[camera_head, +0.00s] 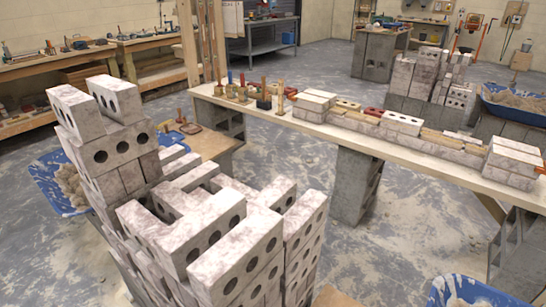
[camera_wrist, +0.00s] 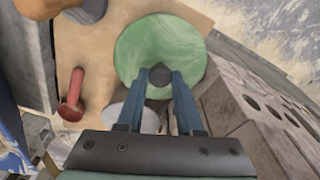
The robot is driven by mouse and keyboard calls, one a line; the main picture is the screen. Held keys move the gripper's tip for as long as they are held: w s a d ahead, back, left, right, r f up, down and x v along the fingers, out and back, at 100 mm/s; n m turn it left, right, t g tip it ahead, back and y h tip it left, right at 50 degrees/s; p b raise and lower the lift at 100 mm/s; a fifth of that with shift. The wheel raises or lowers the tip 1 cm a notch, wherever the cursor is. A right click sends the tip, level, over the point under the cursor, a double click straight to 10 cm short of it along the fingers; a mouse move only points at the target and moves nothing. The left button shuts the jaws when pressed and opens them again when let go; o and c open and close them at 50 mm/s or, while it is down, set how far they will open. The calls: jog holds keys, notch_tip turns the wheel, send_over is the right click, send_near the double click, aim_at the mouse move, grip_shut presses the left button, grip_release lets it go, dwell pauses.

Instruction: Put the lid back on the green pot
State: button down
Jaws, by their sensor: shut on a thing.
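In the wrist view, a round green marbled lid (camera_wrist: 140,45) with a dark knob (camera_wrist: 158,77) shows above a tan wooden top. My gripper (camera_wrist: 160,78) has its two blue fingers on either side of the knob and is shut on it. I cannot tell a green pot body apart; if one is there, the lid hides it. A pale grey round thing (camera_wrist: 118,113) is partly hidden behind my fingers. The head view shows neither my gripper nor the lid; the stacked bricks (camera_head: 215,225) block part of that area.
In the wrist view, a red-handled tool (camera_wrist: 72,95) lies left of the lid, and holed bricks (camera_wrist: 260,100) stand close on the right. In the head view, a long plank bench (camera_head: 265,118) carries brushes and bricks. Blue tubs (camera_head: 470,292) stand on the floor.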

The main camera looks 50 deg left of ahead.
dwell(0.3)
grip_release()
dwell(0.5)
jog(key=shift+r+p, duration=3.55)
jog(key=shift+p, duration=0.1)
grip_shut()
